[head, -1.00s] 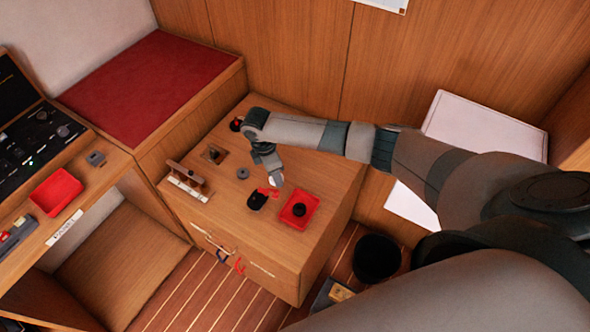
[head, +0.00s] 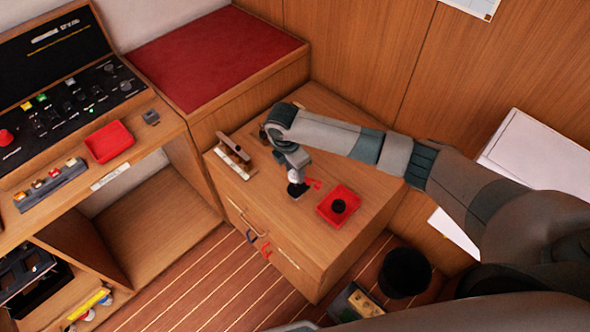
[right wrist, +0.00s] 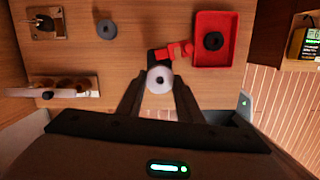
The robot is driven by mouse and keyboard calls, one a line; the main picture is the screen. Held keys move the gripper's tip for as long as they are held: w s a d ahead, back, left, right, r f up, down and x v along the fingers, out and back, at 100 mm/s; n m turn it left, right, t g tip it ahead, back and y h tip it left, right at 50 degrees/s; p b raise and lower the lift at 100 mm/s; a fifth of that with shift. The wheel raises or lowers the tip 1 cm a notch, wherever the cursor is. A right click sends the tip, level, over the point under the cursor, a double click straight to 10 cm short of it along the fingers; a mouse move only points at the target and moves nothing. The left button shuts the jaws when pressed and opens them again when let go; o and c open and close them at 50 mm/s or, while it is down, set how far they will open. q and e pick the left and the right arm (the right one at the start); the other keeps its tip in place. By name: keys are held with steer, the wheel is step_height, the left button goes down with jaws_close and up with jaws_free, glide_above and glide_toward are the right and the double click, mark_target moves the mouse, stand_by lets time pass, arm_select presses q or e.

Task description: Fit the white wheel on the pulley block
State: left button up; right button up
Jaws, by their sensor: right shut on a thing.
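My right gripper (right wrist: 158,84) is shut on the white wheel (right wrist: 159,79), a small disc with a dark centre hole, held at its fingertips. In the head view, the gripper (head: 295,172) is over the wooden cabinet top, close to a black piece (head: 298,190) with a red part (head: 313,184) beside it. This black-and-red piece seems to be the pulley block. In the right wrist view, the wheel covers some of the black piece, and the red part (right wrist: 176,50) shows just beyond and right. I cannot tell whether wheel and block touch. My left gripper is out of view.
A red tray (head: 325,212) holding a black ring (head: 339,206) stands right of the block. A grey ring (right wrist: 107,29), a wooden rack (head: 236,157) and a small wooden plate with a fitting (right wrist: 44,22) are also on the cabinet top.

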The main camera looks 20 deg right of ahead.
mark_target(295, 185)
steer(key=shift+f+b, duration=1.65)
steer(key=shift+b, duration=0.15)
steer(key=shift+f, duration=0.5)
steer(key=shift+p, duration=0.45)
steer(key=shift+p, duration=0.35)
steer(key=shift+f+b, duration=0.8)
steer(key=shift+f, duration=0.65)
steer(key=o, duration=1.1)
